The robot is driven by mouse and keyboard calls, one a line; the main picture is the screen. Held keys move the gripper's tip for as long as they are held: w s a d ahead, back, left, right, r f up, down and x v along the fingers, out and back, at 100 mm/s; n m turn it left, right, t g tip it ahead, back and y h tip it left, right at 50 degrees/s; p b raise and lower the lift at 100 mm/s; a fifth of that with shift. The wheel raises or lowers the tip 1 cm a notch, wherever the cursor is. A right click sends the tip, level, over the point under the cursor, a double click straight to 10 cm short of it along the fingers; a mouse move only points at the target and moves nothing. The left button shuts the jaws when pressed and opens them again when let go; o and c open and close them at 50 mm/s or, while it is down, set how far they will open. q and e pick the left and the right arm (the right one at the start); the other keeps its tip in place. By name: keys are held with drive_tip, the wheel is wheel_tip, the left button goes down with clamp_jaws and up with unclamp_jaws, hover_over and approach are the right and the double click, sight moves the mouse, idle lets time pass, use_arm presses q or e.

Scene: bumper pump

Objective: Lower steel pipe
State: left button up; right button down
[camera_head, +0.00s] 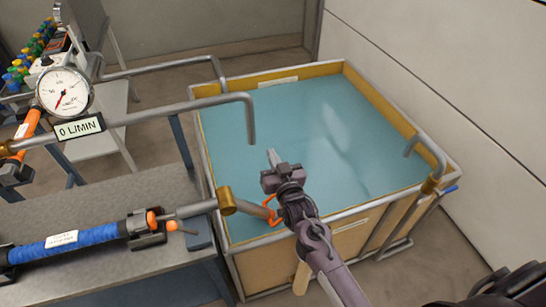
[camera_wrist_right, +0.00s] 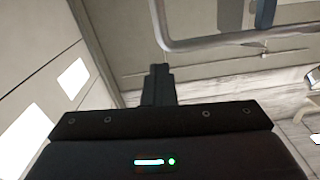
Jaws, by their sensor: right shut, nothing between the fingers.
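A grey steel pipe (camera_head: 190,110) runs from the gauge area on the left and bends down at its free end over the water tank (camera_head: 452,172). A second bent pipe (camera_head: 165,69) runs behind it. Another bent pipe (camera_head: 430,148) hooks over the tank's right corner. I cannot tell which one the task means. My right gripper (camera_head: 272,158) is over the blue water, just below and right of the first pipe's end, shut and empty. In the right wrist view its fingers (camera_wrist_right: 158,84) are together, and a bent grey pipe (camera_wrist_right: 225,42) passes beyond them. My left gripper is not in view.
A round gauge (camera_head: 64,92) and a "0 L/MIN" display (camera_head: 79,127) are at left. A brass fitting (camera_head: 227,201) and an orange handle (camera_head: 271,212) sit near the tank's left edge, close to my right arm.

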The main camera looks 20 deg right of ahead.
drive_tip(key=c, duration=2.1)
unclamp_jaws()
drive_tip(key=shift+c, duration=0.2)
drive_tip(key=o, duration=0.7)
drive_tip(key=s+b, duration=0.1)
drive_tip(key=s, duration=0.7)
drive_tip(key=shift+d+b, duration=0.15)
drive_tip(key=shift+b, duration=0.15)
drive_tip(key=shift+w, duration=0.1)
